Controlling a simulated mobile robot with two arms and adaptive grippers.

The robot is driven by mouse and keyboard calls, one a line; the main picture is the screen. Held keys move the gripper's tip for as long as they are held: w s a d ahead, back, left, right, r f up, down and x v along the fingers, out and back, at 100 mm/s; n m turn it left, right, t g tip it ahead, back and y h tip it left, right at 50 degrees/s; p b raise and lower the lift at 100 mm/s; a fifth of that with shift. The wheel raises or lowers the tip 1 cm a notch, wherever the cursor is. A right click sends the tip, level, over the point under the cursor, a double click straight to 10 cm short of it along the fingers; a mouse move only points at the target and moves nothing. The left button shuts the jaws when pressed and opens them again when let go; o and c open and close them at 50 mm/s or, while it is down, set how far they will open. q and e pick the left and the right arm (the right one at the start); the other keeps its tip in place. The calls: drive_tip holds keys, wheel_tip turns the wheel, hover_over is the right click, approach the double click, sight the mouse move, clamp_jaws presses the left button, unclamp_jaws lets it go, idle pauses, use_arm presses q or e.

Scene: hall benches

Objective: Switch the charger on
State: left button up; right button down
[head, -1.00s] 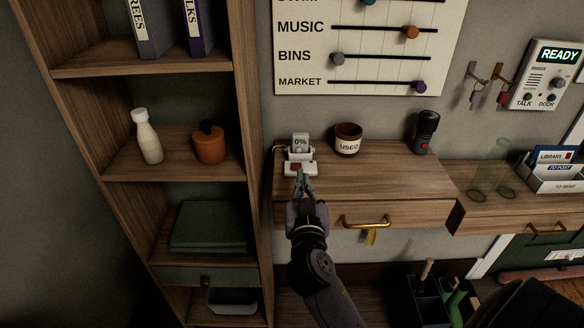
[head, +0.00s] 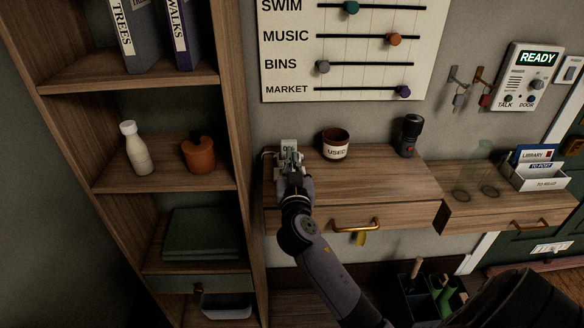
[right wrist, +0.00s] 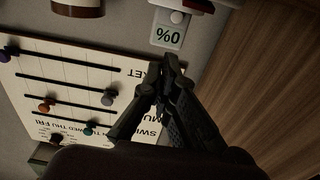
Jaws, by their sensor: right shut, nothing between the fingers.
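The charger (head: 289,146) stands at the left end of the wooden wall shelf, holding a pale device with a small display. In the right wrist view the fingertips (right wrist: 170,64) are just below the display. My left gripper is not in view.
A cup labelled USED (head: 336,150) and a black torch (head: 408,135) stand to the right on the shelf (head: 385,180). A tall bookcase (head: 245,230) rises close on the left. A slider board (head: 345,80) hangs above. The shelf's middle front is clear.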

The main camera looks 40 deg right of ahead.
drive_tip(key=shift+x, duration=0.85)
drive_tip(key=f, duration=0.2)
drive_tip(key=s+f, duration=0.1)
drive_tip(key=shift+a, duration=0.3)
drive_tip(key=shift+s+a+f, duration=0.1)
drive_tip(key=shift+a+f, duration=0.05)
drive_tip(key=shift+f, duration=0.35)
